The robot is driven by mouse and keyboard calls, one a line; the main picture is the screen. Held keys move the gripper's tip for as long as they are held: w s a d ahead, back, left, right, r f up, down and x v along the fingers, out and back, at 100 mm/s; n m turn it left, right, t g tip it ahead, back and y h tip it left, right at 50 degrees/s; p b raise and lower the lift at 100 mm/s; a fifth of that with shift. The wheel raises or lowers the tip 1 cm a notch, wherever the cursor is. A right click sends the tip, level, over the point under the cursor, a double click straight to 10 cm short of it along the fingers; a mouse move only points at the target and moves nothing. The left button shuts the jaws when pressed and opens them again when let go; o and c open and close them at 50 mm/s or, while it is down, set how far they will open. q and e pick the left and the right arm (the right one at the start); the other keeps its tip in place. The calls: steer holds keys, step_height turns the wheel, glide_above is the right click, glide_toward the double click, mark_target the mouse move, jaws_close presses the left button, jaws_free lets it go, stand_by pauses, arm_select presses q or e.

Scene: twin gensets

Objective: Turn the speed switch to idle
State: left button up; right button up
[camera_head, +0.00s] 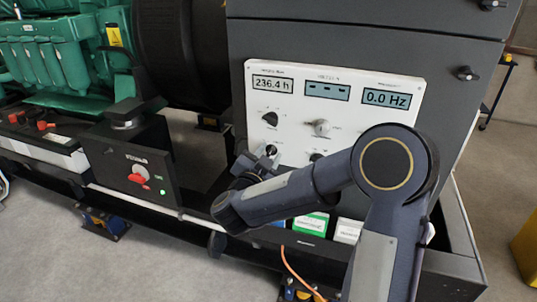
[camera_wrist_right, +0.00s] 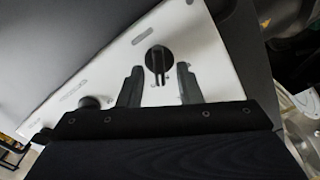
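The white control panel (camera_head: 340,95) on the dark cabinet carries several knobs with labels too small to read, so I cannot tell by label which is the speed switch. A black knob (camera_head: 270,118) sits at its upper left, a grey one (camera_head: 321,128) in the middle. My right gripper (camera_head: 268,153) is at the panel's lower left, by a knob there. In the right wrist view, my right gripper (camera_wrist_right: 159,85) has its fingers apart, with a black bar-handled knob (camera_wrist_right: 158,60) between and just beyond the tips. Contact is not visible. My left gripper is out of view.
The panel displays (camera_head: 272,84) read 236.4 h and 0.0 Hz. A dark box with a red switch (camera_head: 138,174) and green light stands left. A green engine (camera_head: 45,50) is behind it. Another black knob (camera_wrist_right: 90,102) lies left of the fingers.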

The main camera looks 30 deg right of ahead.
jaws_close()
